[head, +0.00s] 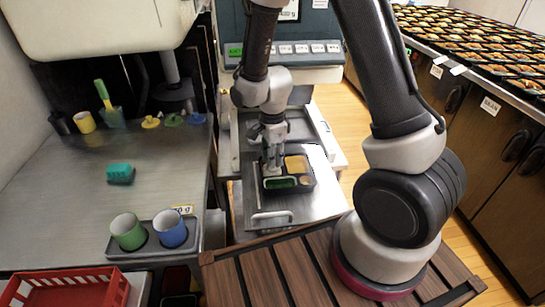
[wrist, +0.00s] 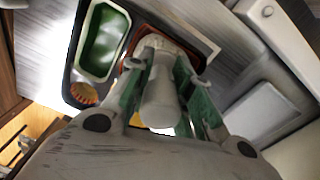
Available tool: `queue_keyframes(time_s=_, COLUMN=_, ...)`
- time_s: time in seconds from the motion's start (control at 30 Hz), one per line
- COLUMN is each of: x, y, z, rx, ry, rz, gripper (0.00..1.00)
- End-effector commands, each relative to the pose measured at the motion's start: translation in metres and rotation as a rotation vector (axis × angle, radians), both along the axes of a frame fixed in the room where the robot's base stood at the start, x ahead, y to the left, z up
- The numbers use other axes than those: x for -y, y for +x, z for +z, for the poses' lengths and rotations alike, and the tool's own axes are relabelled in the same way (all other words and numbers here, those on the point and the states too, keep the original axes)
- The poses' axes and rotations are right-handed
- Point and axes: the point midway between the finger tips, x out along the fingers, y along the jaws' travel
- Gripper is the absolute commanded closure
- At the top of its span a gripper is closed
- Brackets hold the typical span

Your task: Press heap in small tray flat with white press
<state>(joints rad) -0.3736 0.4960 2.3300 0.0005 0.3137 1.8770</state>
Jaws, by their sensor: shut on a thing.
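My gripper (head: 271,148) is shut on the white press (wrist: 160,100), which stands between its greenish fingers in the wrist view. In the head view the press points down over the left part of a black bento tray (head: 309,184). In the wrist view a red-brown rimmed small tray (wrist: 194,57) lies behind the press head. The press and gripper hide most of its inside, so I cannot tell the heap's shape or whether the press touches it.
A green mug (head: 128,232) and a blue mug (head: 170,228) stand in a grey holder on the left counter. A teal sponge (head: 120,173) and several coloured tools lie behind. A red basket (head: 75,290) is at front left. Several filled bento trays (head: 480,40) cover the right counter.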

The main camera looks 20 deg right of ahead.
Motion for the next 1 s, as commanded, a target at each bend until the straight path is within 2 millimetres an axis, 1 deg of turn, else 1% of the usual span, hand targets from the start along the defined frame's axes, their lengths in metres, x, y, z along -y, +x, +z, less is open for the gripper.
queue_keyframes(time_s=0.13, x=0.0, y=0.0, z=0.001, rx=0.001, ry=0.0, rz=0.0, gripper=1.0)
queue_keyframes(time_s=0.23, x=0.0, y=0.001, z=0.007, rx=0.002, ry=0.001, rz=0.0, gripper=1.0)
queue_keyframes(time_s=1.0, x=0.0, y=0.001, z=0.074, rx=0.002, ry=0.001, rz=0.0, gripper=1.0)
